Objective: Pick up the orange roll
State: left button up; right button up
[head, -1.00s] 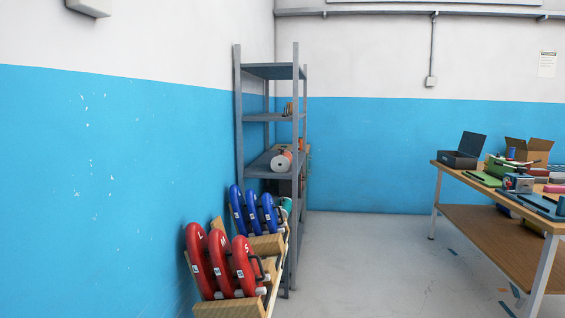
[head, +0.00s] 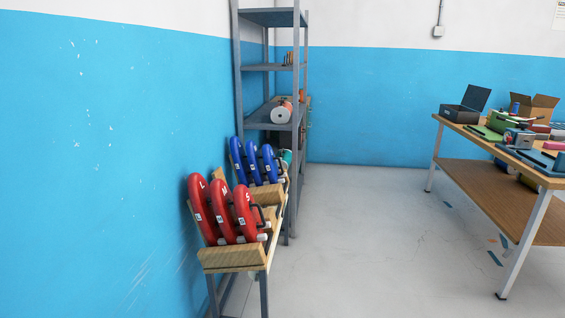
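An orange roll (head: 285,107) with a pale round end lies on a middle shelf of the grey metal shelving unit (head: 269,68) in the head view. Its pale end faces me, and the orange shows only along its upper side. Another small orange thing (head: 302,95) shows behind it at the shelf's right side, too small to make out. Neither of my grippers is in view.
A workbench (head: 500,152) with boxes and tools stands at right.

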aim_at(281, 112)
jog(key=i+l+z, duration=0.15)
jog(key=i+z, duration=0.55)
jog(key=i, duration=0.15)
jog(key=i+l+z, duration=0.1)
jog(key=i, duration=0.75)
jog(key=i+l+z, duration=0.15)
jog(key=i, duration=0.65)
jog(key=i+u, duration=0.35)
jog(key=i, duration=0.55)
jog(key=i+l+u, duration=0.1)
jog(key=i+u, duration=0.3)
jog(key=i, duration=0.55)
